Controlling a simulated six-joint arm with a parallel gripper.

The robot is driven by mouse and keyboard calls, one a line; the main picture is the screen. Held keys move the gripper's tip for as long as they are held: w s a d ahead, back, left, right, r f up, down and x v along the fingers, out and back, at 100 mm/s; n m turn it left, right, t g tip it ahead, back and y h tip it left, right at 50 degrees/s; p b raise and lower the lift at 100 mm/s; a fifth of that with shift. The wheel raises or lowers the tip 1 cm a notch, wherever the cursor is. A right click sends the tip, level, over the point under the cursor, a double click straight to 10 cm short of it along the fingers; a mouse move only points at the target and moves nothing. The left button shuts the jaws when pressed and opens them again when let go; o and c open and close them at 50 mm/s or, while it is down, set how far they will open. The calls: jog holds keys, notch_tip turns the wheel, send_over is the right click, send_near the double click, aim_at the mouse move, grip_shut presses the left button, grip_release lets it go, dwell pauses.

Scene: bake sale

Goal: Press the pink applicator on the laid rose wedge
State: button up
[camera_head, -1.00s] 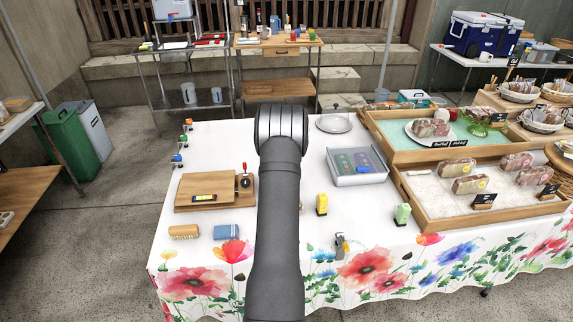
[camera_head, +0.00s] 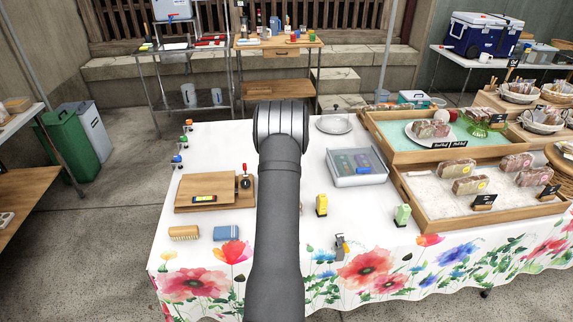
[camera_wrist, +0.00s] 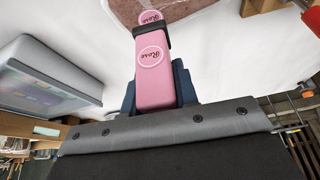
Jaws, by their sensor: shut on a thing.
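The pink applicator (camera_wrist: 153,88), with a round white "Rose" label, is between the fingers of my gripper (camera_wrist: 158,84) in the wrist view. My gripper is shut on it. A dark band wraps the applicator near its far end, where a smaller round "Rose" label (camera_wrist: 151,17) shows. That end overlaps a pinkish-brown wedge (camera_wrist: 185,8), cut off by the top edge of the wrist view. I cannot tell whether they touch. In the head view my arm hides the applicator, the wedge and the fingers.
A lidded clear box (camera_head: 342,178) stands right of my arm, with a yellow applicator (camera_head: 321,205) and a green one (camera_head: 402,214) nearby. A wooden board (camera_head: 186,198) lies to the left. Wooden trays with wrapped slices (camera_head: 468,186) fill the right side.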

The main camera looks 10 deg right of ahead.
jog(key=shift+r, duration=2.1)
jog(key=s+a+f, duration=0.1)
jog(key=s+a, duration=0.4)
jog(key=s, duration=0.6)
jog(key=s+a+f+n, duration=0.1)
jog(key=s+a, duration=0.5)
jog(key=s, duration=0.6)
jog(key=shift+s+a, duration=0.15)
jog(key=shift+s, duration=0.15)
